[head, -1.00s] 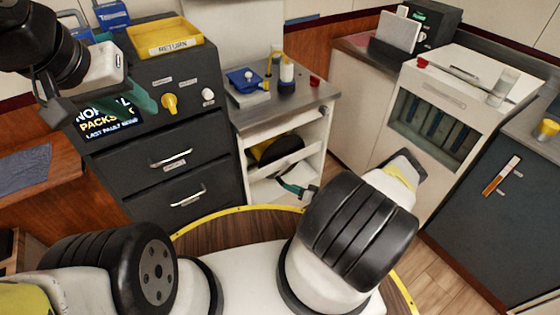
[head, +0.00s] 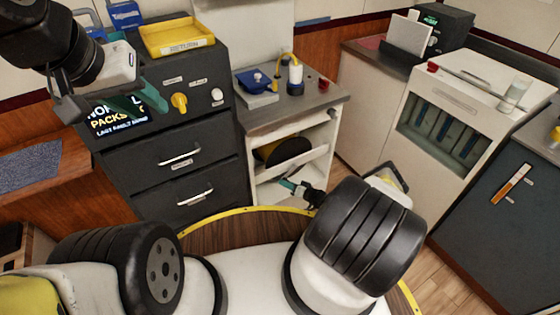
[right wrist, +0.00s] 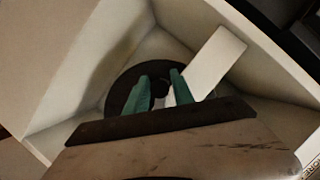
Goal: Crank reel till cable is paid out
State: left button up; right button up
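The reel (head: 284,150) is a dark disc with a yellow part inside the open bay of the white cabinet; a white bar hides part of it. In the right wrist view the dark disc (right wrist: 116,82) lies beyond my fingers. My right gripper (head: 287,186) is at the bay's lower opening, below the reel. Its teal fingers (right wrist: 158,88) stand apart, with a small dark knob-like shape (right wrist: 160,87) seen between them; I cannot tell whether they touch it. My left gripper (head: 138,104) hangs before the dark drawer unit's display. I cannot make out the cable.
The dark drawer unit (head: 150,180) with a yellow return tray (head: 178,38) stands left of the cabinet. The cabinet top (head: 300,103) holds a blue device and a bottle. A white unit (head: 455,105) stands right.

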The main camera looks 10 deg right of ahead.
grip_shut()
dwell(1.2)
